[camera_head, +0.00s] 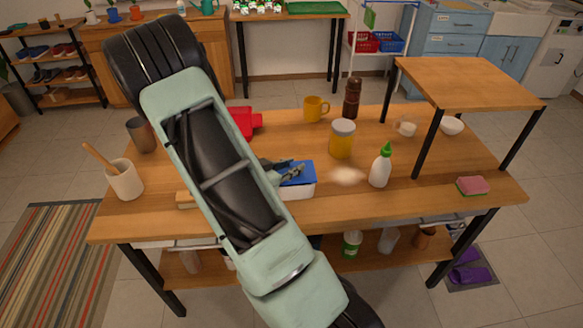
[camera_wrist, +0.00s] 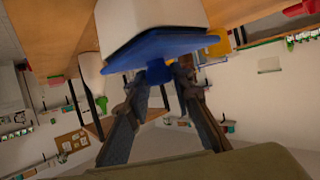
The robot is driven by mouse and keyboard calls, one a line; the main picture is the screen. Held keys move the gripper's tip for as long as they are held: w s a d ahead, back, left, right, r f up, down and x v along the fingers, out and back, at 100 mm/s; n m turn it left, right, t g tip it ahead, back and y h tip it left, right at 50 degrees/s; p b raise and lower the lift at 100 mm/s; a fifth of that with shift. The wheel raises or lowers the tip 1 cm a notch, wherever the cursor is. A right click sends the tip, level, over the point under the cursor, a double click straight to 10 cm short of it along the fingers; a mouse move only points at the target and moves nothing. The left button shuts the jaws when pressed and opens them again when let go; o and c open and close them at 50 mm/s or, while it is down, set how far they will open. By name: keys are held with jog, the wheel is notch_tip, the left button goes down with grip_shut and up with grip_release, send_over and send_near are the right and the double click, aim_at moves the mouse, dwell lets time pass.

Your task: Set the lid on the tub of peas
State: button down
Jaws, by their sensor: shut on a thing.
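The blue lid (camera_head: 299,172) lies over the top of the white tub (camera_head: 302,191) in the head view, near the middle of the table. In the wrist view the blue lid (camera_wrist: 160,48) covers the open side of the white tub (camera_wrist: 150,18) and looks slightly tilted against it. I cannot tell whether it is fully seated. My gripper (camera_wrist: 160,73) is shut on the lid's edge tab. In the head view my gripper (camera_head: 285,172) reaches the lid from the left. Any peas inside are hidden. My arm hides part of the tub's left side.
A white bottle with a green cap (camera_head: 381,168), a pale patch (camera_head: 347,175) and a yellow jar (camera_head: 342,141) are right of the tub. A red object (camera_head: 243,122), yellow mug (camera_head: 316,108) and brown bottle (camera_head: 352,99) stand behind. A raised wooden shelf (camera_head: 465,82) occupies the right.

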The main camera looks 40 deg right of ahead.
jog(key=shift+f+b, duration=0.3)
jog(key=shift+f, duration=0.15)
jog(key=c, duration=1.7)
grip_release()
jog(key=shift+r, duration=0.1)
jog(key=shift+r+p, duration=0.45)
jog(key=shift+r, duration=0.05)
jog(key=v, duration=1.2)
jog(key=shift+s+f, duration=0.1)
